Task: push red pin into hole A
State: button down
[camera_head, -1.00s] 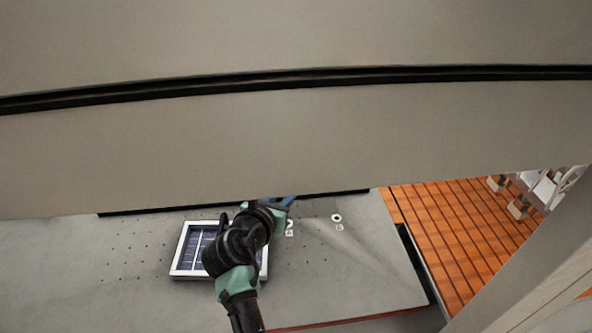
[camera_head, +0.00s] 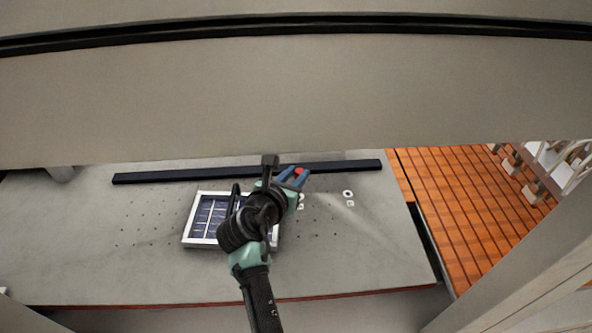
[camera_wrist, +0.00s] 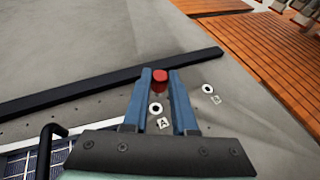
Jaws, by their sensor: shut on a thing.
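My gripper (camera_head: 293,174) shows in the head view near the back of the grey table, its two blue fingers pointing to the upper right. It is shut on the red pin (camera_head: 301,172). In the wrist view, the red pin (camera_wrist: 160,77) sits between the blue fingertips. Hole A (camera_wrist: 155,107), a white ring with a dark centre, shows between the fingers, nearer the palm than the pin, with its label "A" below it. In the head view, hole A (camera_head: 301,196) is partly beside my gripper. The gap between pin tip and table is unclear.
Hole B (camera_head: 348,193) lies to the right of hole A. A dark bar (camera_head: 200,174) runs along the table's (camera_head: 350,260) back. A framed solar panel (camera_head: 206,218) lies left of and under my arm. A large grey beam (camera_head: 250,100) crosses above. The table's right part is clear.

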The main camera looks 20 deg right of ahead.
jog(key=shift+f+b, duration=0.8)
jog(key=shift+f, duration=0.95)
jog(key=shift+p, duration=0.95)
jog(key=shift+f+b, duration=0.95)
jog(key=shift+f, duration=0.75)
dwell(0.4)
jog(key=c, duration=0.6)
grip_release()
jog(key=shift+f, duration=0.1)
jog(key=shift+s, duration=0.1)
jog(key=shift+s+a, duration=0.3)
jog(key=shift+a, duration=0.1)
jog(key=v, duration=0.4)
jog(key=b+v, duration=0.1)
jog(key=v, duration=0.3)
jog(key=b+v, duration=0.1)
jog(key=v, duration=0.3)
jog(key=shift+w+d+r, duration=0.1)
jog(key=shift+d+r, duration=0.05)
jog(key=shift+r, duration=0.25)
